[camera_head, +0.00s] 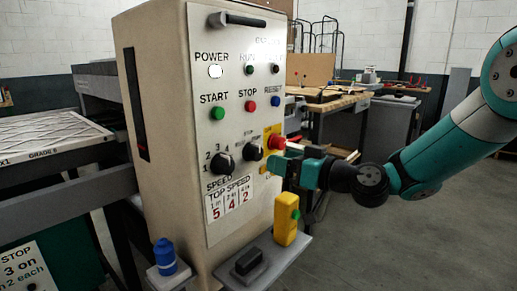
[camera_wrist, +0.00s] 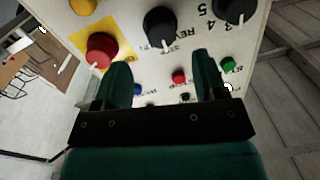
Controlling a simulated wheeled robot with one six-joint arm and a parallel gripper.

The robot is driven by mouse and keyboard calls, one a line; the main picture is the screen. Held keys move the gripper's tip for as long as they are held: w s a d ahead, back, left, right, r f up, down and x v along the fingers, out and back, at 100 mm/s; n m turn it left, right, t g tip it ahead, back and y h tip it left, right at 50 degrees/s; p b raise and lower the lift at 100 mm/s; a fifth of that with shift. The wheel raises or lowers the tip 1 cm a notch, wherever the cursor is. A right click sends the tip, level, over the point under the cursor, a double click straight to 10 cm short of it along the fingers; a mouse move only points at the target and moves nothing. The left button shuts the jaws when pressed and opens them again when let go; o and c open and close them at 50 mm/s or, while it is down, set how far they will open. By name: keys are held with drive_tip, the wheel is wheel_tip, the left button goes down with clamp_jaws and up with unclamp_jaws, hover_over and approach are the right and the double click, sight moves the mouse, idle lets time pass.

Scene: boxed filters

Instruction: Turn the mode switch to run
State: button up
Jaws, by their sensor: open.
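The mode switch (camera_head: 252,152) is a black knob on the beige control panel, right of the black speed knob (camera_head: 220,163). In the wrist view, which sees the panel upside down, the mode switch (camera_wrist: 160,27) shows beyond my fingertips, with a pale mark on its edge facing the STOP label. REV lettering is beside it; I cannot read a run label there. My gripper (camera_wrist: 161,72) is open and empty, its two fingers apart and the knob ahead between their lines. In the head view my gripper (camera_head: 277,158) is at the panel's right side, close to the mode switch.
A red emergency button (camera_head: 275,143) on a yellow plate sits right beside the mode switch, near my gripper. START (camera_head: 217,113), STOP (camera_head: 250,106) and RESET (camera_head: 276,102) buttons are above. A yellow box with a green button (camera_head: 286,220) stands below. The floor at right is clear.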

sight(260, 155)
drive_tip(key=p+x, duration=0.1)
drive_tip(key=x, duration=0.6)
drive_tip(key=shift+w+a+p, duration=0.1)
drive_tip(key=shift+a+p, duration=0.15)
drive_tip(key=shift+p, duration=0.05)
drive_tip(key=c, duration=0.8)
